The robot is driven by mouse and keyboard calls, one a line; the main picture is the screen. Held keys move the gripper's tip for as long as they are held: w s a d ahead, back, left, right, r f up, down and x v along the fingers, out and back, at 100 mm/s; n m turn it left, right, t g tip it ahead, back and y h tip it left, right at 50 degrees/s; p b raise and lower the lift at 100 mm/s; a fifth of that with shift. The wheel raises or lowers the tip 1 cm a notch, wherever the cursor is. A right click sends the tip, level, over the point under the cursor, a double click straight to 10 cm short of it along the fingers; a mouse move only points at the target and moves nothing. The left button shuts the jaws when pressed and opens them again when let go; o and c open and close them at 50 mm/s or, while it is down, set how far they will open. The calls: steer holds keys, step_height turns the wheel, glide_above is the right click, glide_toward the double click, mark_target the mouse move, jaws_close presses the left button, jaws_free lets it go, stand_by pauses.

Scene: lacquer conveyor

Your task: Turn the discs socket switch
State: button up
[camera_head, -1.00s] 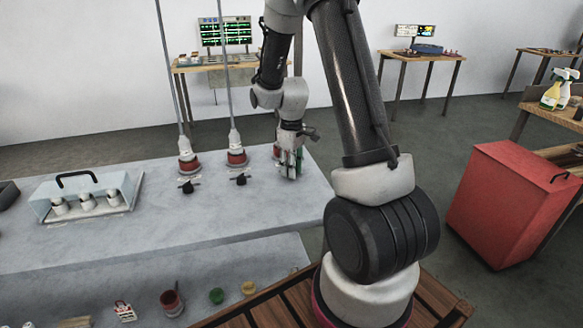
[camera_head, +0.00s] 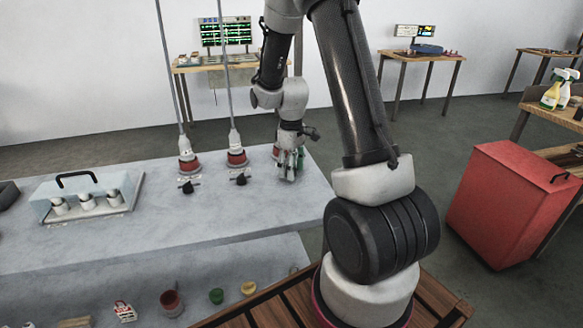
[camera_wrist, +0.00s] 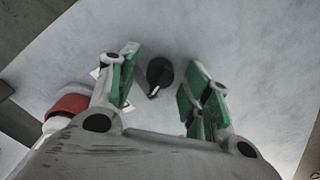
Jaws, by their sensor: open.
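A black rotary switch (camera_wrist: 160,74) with a pale pointer mark sits on the grey surface in the wrist view. My gripper (camera_wrist: 165,82) is open, its green-padded fingers on either side of the switch, with gaps to it; I cannot tell how far above it they are. A red socket (camera_wrist: 68,106) with a white plug shows at the left of the wrist view, partly behind a finger. In the head view my gripper (camera_head: 289,174) hides this switch. Two other black switches (camera_head: 187,187) (camera_head: 240,179) stand in front of red sockets (camera_head: 189,165) (camera_head: 237,158). Their labels are unreadable.
Grey poles rise from the two left sockets. A light-blue box (camera_head: 115,187) with a black handle and several white fittings is at the left of the grey table (camera_head: 150,229). A lower shelf holds small cups. A red cabinet (camera_head: 510,205) stands at the right.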

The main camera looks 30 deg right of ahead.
step_height(320, 180, up, 12)
stand_by(0.5)
stand_by(0.4)
steer(key=s+a+r+m+t, duration=0.2)
steer(key=s+r, duration=0.4)
steer(key=s, duration=0.6)
steer(key=s+a+r+m+t, duration=0.2)
steer(key=s+r, duration=0.5)
steer(key=s, duration=0.4)
steer(key=shift+s+a+m, duration=0.4)
steer(key=shift+a+m, duration=0.2)
steer(key=shift+m, duration=0.4)
stand_by(1.3)
